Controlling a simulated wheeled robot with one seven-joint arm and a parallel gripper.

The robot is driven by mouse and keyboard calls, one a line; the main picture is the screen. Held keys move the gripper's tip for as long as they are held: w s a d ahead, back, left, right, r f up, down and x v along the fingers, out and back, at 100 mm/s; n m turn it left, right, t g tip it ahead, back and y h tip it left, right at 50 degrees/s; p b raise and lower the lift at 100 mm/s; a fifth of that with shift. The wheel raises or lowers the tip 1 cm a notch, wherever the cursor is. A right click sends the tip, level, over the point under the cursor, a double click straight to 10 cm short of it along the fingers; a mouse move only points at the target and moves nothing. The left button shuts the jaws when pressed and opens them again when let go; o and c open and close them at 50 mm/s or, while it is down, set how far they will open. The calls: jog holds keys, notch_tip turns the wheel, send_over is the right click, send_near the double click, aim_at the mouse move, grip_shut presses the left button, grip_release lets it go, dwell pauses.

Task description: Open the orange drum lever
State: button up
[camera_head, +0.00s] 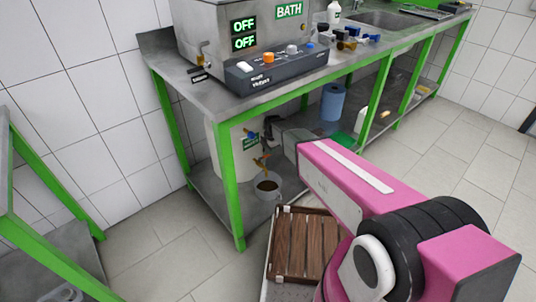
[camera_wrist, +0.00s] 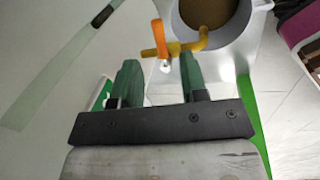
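The orange drum lever (camera_wrist: 158,32) stands out from a yellow-brass tap (camera_wrist: 188,46) in the wrist view. In the head view the tap (camera_head: 261,163) shows small at the front of the white drum (camera_head: 233,150), under the bench. My gripper (camera_wrist: 160,62) has its two green fingers apart, one on each side of the lever's line. The lever lies just beyond and between the fingertips, with nothing visibly gripped. Whether a finger touches the tap cannot be told. In the head view my gripper is small and partly hidden by my pink arm.
A grey bucket (camera_head: 267,190) with brown contents stands below the tap; its rim is close ahead in the wrist view (camera_wrist: 178,25). A green bench leg (camera_head: 230,190) stands left of it. A brown slatted crate (camera_head: 305,243) lies on the floor in front. Floor at right is clear.

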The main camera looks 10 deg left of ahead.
aim_at(267, 155)
jog(key=shift+w+a+f, duration=0.1)
jog(key=shift+f, duration=0.7)
jog(key=shift+w+a+f, duration=0.15)
jog(key=shift+f, duration=0.6)
jog(key=shift+w+a+f, duration=0.1)
jog(key=shift+f, duration=0.7)
grip_shut()
